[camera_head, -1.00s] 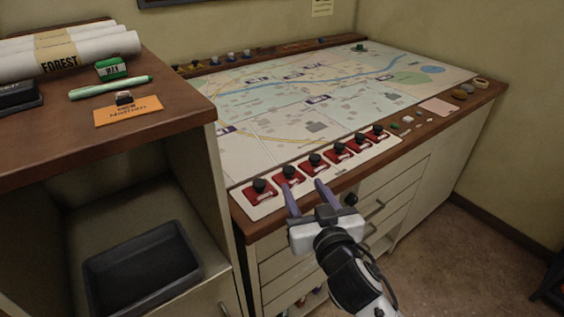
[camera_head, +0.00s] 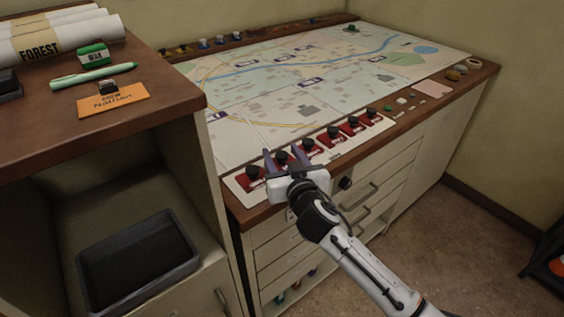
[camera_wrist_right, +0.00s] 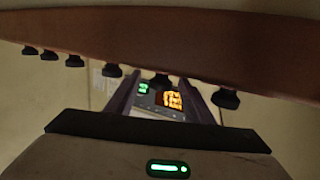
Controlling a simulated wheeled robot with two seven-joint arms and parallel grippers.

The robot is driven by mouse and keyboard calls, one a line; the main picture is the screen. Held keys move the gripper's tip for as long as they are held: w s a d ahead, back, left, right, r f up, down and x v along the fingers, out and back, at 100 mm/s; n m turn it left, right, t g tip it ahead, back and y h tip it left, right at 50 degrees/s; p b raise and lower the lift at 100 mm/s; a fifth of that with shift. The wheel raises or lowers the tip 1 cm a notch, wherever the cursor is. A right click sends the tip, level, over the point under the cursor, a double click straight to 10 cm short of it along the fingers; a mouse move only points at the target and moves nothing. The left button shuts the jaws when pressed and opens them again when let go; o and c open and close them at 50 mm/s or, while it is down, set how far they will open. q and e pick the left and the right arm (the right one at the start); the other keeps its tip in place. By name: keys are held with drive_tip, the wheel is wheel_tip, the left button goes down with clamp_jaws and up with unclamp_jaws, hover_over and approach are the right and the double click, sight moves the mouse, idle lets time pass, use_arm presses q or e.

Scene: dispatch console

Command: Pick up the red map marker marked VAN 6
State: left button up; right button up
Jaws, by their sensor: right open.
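A row of red map markers with black knobs stands on a white strip along the map table's front edge. The marker nearest the left end (camera_head: 252,177) is beside my right gripper (camera_head: 282,153). The second marker's black knob (camera_head: 282,158) shows between the open fingers, with its red base mostly hidden. Further right are more red markers (camera_head: 333,140). Their labels are too small to read, so I cannot tell which is VAN 6. In the right wrist view, a black knob (camera_wrist_right: 160,80) also shows between the two fingers. My left gripper is not in view.
The map (camera_head: 300,85) covers the table (camera_head: 480,82). At left, a higher wooden shelf (camera_head: 160,103) holds rolled maps (camera_head: 70,35), a green pen (camera_head: 93,76) and an orange card (camera_head: 113,99). A dark tray (camera_head: 140,262) lies below it.

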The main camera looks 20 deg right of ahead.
drive_tip(key=c, duration=1.2)
